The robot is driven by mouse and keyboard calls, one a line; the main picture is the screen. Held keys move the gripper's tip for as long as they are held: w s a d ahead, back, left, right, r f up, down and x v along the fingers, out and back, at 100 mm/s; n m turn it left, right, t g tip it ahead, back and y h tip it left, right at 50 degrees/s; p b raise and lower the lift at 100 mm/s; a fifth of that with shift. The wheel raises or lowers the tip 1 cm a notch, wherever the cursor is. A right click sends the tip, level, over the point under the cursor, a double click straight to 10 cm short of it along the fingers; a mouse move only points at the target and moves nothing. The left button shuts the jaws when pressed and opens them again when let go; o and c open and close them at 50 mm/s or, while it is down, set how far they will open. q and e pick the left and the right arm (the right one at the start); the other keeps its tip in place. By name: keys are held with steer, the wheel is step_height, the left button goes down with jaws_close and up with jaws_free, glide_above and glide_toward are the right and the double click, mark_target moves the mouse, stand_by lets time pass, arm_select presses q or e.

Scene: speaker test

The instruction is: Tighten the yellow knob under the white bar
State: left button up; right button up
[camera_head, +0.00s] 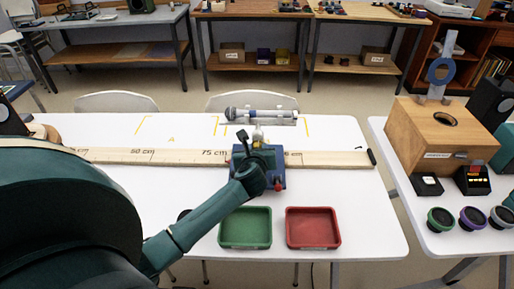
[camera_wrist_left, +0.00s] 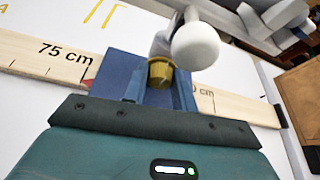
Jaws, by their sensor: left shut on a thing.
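The white bar (camera_wrist_left: 195,45) shows end-on as a round white end in the left wrist view. The yellow knob (camera_wrist_left: 160,72) sits just below it, between two blue upright sides. My left gripper (camera_head: 257,150) reaches over the blue carriage (camera_head: 272,178) on the wooden rule (camera_head: 130,156). It is shut on the yellow knob, with its fingers at the knob's sides. In the head view my arm and gripper hide the knob and most of the bar. My right gripper is not in view.
A green tray (camera_head: 245,246) and a red tray (camera_head: 313,245) lie at the table's front. A wooden box (camera_head: 425,130) stands on the right table. The white table is clear left of the carriage behind the rule.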

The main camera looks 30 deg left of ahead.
arm_select(q)
steer(key=shift+r+m+p, duration=0.15)
steer(key=shift+m+p, duration=0.25)
steer(key=shift+p, duration=0.25)
steer(key=shift+d+m+g+y+p, duration=0.15)
steer(key=shift+m+g+y+p, duration=0.15)
steer(key=shift+m+y+p, duration=0.4)
steer(key=shift+m+p, duration=0.35)
steer(key=shift+m, duration=0.05)
steer(key=shift+w+f+m+g+y, duration=0.1)
steer(key=shift+f+m+g+y, duration=0.1)
steer(key=shift+m+g+y, duration=0.3)
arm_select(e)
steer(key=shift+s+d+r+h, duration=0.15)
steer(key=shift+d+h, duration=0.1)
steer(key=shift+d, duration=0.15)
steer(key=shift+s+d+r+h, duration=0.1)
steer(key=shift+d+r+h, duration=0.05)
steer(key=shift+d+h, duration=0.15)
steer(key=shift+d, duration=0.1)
arm_select(q)
steer(key=o, duration=1)
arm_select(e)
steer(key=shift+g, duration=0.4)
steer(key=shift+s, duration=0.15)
